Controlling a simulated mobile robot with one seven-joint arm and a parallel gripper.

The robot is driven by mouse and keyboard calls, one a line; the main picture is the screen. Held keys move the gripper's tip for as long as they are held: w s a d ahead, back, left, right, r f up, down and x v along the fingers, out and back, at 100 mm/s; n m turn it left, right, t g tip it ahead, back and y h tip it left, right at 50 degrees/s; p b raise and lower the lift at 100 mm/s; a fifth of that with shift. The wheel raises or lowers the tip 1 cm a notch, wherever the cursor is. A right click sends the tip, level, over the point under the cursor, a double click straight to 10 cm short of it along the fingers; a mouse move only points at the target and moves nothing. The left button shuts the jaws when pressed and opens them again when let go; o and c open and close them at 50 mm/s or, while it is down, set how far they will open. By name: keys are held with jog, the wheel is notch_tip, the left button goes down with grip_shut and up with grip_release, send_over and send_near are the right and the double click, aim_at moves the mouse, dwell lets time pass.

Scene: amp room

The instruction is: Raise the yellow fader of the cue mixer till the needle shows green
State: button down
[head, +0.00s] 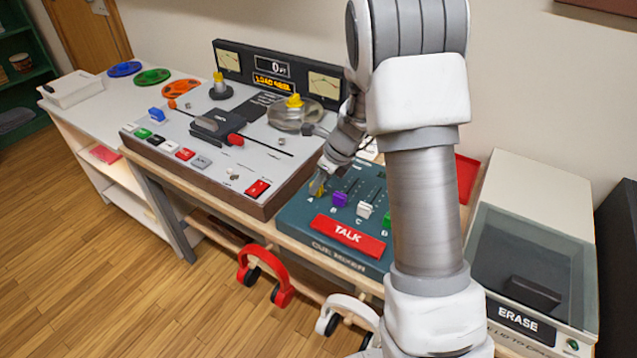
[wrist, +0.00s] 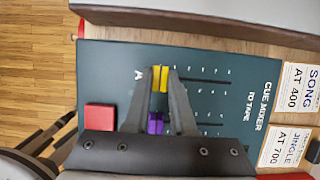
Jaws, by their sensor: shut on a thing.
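The cue mixer (head: 300,215) is a dark teal box with a row of coloured faders; it also shows in the wrist view (wrist: 105,65). My gripper (head: 318,187) is shut on the yellow fader (wrist: 160,79), with one fingertip on each side of its cap. The yellow fader is near the end of its slot marked A, and most of the slot's scale lies to its right in the wrist view. The purple fader (head: 340,199) is beside it, under my gripper in the wrist view (wrist: 155,123). I see no needle on the mixer; my arm hides part of it.
A white fader (head: 364,210) and a green fader (head: 387,219) stand farther right. A red TALK button (head: 347,236) lies in front. The tape machine (head: 215,150) with two meters is left, the ERASE box (head: 525,318) right. Red headphones (head: 265,274) hang below.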

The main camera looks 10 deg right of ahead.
aim_at(329, 183)
dwell(0.6)
jog(key=shift+w+d+r, duration=0.1)
jog(key=shift+w+d, duration=0.15)
jog(key=w+d+p, duration=0.1)
jog(key=w+d, duration=0.2)
jog(key=shift+p, duration=0.4)
jog(key=c, duration=0.8)
grip_release()
jog(key=shift+o, duration=0.2)
jog(key=p+v, duration=0.3)
jog(key=v, duration=1.4)
jog(key=shift+p, duration=0.3)
